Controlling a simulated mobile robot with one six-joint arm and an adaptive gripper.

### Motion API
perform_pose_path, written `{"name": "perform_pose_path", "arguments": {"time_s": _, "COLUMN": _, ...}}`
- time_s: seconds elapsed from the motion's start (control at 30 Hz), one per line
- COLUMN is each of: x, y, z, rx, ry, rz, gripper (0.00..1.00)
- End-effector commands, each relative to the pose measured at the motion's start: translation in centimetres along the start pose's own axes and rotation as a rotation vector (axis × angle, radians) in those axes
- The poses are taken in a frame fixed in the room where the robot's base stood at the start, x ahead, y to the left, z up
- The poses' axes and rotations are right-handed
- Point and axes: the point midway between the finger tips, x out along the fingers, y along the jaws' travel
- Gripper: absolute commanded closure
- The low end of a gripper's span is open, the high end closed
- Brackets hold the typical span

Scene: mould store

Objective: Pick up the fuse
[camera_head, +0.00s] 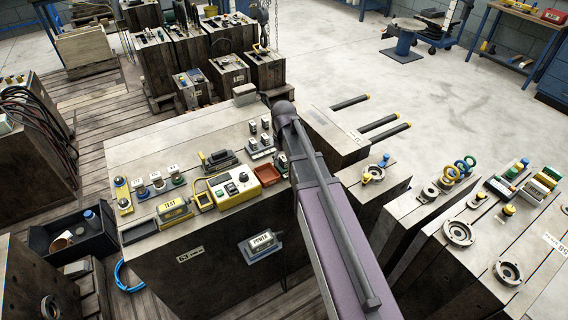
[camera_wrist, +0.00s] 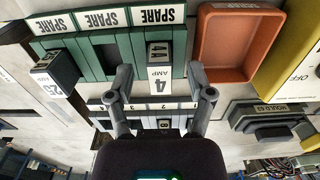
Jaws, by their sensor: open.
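In the wrist view, a dark fuse (camera_wrist: 158,53) marked 4A, with a white "4 AMP" face, stands in a green fuse holder. My gripper (camera_wrist: 159,74) is open, its two fingers apart on either side of the white face. I cannot tell whether they touch the fuse. Another dark fuse (camera_wrist: 52,72), marked 25, stands at the left. The holder has white SPARE labels (camera_wrist: 103,18) and a dark empty-looking slot beside the 4A fuse. In the head view, my arm hides most of the gripper and this fuse.
An orange tray (camera_wrist: 238,45) lies right of the fuse holder; it also shows in the head view (camera_head: 262,178). A yellow control box (camera_head: 234,190) stands beside it. A numbered strip (camera_wrist: 150,103) lies below the holder in the wrist view. A test unit (camera_head: 174,211) sits farther left.

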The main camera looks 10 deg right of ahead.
Motion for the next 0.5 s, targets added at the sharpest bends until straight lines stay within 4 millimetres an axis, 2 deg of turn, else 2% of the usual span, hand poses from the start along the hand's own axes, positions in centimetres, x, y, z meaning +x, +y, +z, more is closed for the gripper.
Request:
{"name": "perform_pose_path", "arguments": {"time_s": 0.17, "x": 0.00, "y": 0.00, "z": 0.00, "rx": 0.000, "ry": 0.000, "rz": 0.000, "gripper": 0.31}}
{"name": "perform_pose_path", "arguments": {"time_s": 0.2, "x": 0.00, "y": 0.00, "z": 0.00, "rx": 0.000, "ry": 0.000, "rz": 0.000, "gripper": 0.34}}
{"name": "perform_pose_path", "arguments": {"time_s": 0.4, "x": 0.00, "y": -0.01, "z": 0.00, "rx": 0.000, "ry": 0.000, "rz": 0.000, "gripper": 0.94}}
{"name": "perform_pose_path", "arguments": {"time_s": 0.43, "x": 0.00, "y": -0.01, "z": 0.00, "rx": 0.000, "ry": 0.000, "rz": 0.000, "gripper": 1.00}}
{"name": "perform_pose_path", "arguments": {"time_s": 0.5, "x": 0.01, "y": -0.01, "z": 0.00, "rx": 0.000, "ry": 0.000, "rz": 0.000, "gripper": 1.00}}
